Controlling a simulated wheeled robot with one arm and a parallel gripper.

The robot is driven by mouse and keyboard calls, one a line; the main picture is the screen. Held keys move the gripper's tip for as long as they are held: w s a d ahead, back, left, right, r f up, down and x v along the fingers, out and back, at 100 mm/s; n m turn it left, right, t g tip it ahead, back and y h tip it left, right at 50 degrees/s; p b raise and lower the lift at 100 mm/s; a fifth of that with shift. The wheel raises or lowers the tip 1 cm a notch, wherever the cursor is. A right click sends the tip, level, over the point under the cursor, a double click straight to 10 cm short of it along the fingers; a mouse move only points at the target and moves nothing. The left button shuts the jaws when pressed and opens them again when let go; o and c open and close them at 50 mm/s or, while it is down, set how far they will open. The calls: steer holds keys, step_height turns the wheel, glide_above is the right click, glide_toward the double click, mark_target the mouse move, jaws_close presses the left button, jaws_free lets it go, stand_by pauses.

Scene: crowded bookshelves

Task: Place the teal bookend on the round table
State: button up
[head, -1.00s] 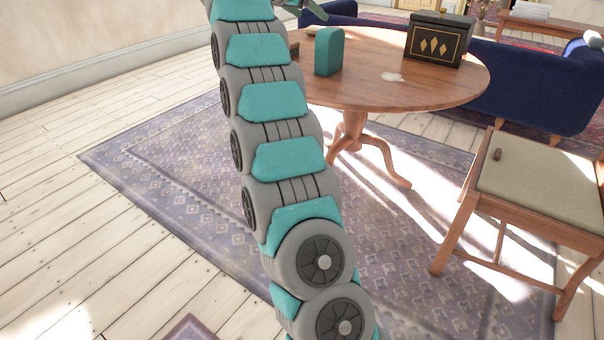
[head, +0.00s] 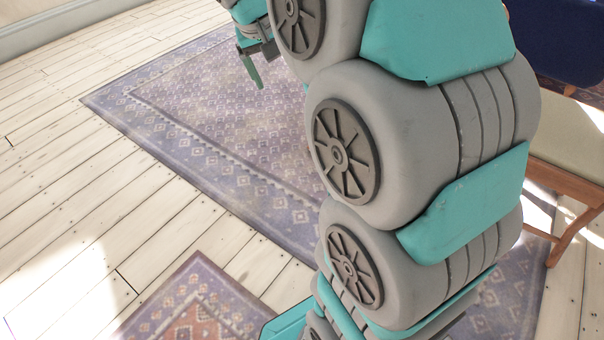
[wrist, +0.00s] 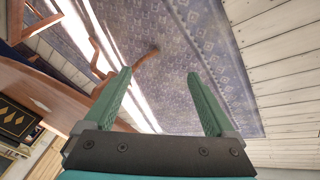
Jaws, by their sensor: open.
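My gripper (head: 252,66) shows at the top of the head view, beyond my bulky arm, over the rug. In the wrist view its two green fingers (wrist: 160,75) are spread wide with nothing between them. The round wooden table (wrist: 45,92) shows at the left of the wrist view, tilted, with its leg and foot reaching toward the gap between the fingers. The table is hidden behind my arm in the head view. The teal bookend shows in neither present view; a second ago it stood upright on the table near its left side.
A black box with gold diamonds (wrist: 15,120) is on the table. A patterned purple rug (head: 215,110) covers the floor, with pale boards (head: 75,210) clear at the left. A wooden chair (head: 568,185) is partly visible at the right, and a smaller rug (head: 195,305) at the bottom.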

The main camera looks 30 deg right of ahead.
steer(key=s+a+f+n+g+y, duration=0.1)
steer(key=s+a+f, duration=0.3)
steer(key=s, duration=0.6)
steer(key=s+a+f+n+g+y, duration=0.1)
steer(key=s+a+f, duration=0.3)
steer(key=s, duration=0.6)
steer(key=s+a+f+n+g+y, duration=0.1)
steer(key=s+a+f, duration=0.3)
steer(key=s, duration=0.6)
step_height(320, 180, down, 3)
steer(key=shift+a+r+n+g+y, duration=0.2)
steer(key=shift+a+n+g+y, duration=0.1)
steer(key=shift+g+y, duration=0.25)
